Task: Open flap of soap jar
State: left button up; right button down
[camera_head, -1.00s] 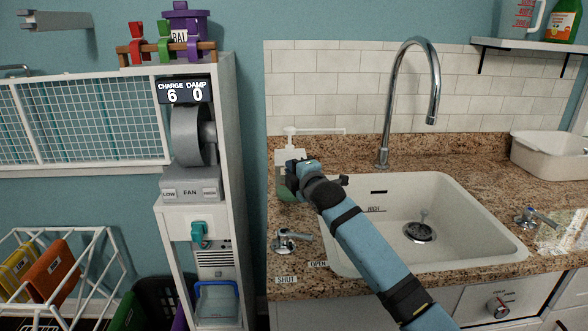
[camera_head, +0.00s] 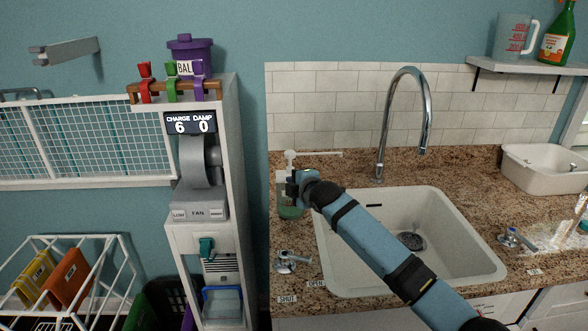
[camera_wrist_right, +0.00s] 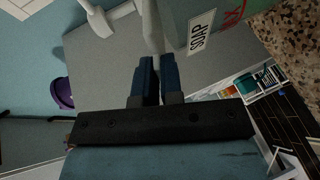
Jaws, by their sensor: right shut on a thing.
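The soap jar (camera_head: 291,212) stands on the counter left of the sink, with a white spout top (camera_head: 290,156) and green contents low in it. My right gripper (camera_head: 294,187) is at the jar's upper part and hides much of it. In the right wrist view, the jar with its SOAP label (camera_wrist_right: 201,31) is at the upper right, close beside the fingers. My right gripper (camera_wrist_right: 157,62) is shut there on a slim pale part (camera_wrist_right: 151,30). I cannot tell whether that part is the flap. My left gripper is out of view.
The sink (camera_head: 440,262) lies right of the jar, below a tall faucet (camera_head: 428,110). A small tap (camera_head: 290,260) stands in front of the jar, near SHUT and OPEN labels. A narrow cabinet (camera_head: 245,190) rises to the left. A white basin (camera_head: 540,177) is at the right.

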jog(key=shift+w+r+m+g+h+p, duration=0.15)
jog(key=shift+r+g+p, duration=0.35)
jog(key=shift+p, duration=0.6)
jog(key=shift+w+r+m+g+h+p, duration=0.15)
jog(key=shift+r+g+p, duration=0.35)
jog(key=shift+p, duration=0.6)
jog(key=shift+w+g+p, duration=0.15)
jog(key=shift+g+p, duration=0.35)
jog(key=shift+p, duration=0.3)
jog(key=c, duration=1.3)
grip_release()
jog(key=b+v, duration=0.1)
jog(key=v, duration=1.3)
jog(key=shift+w, duration=0.1)
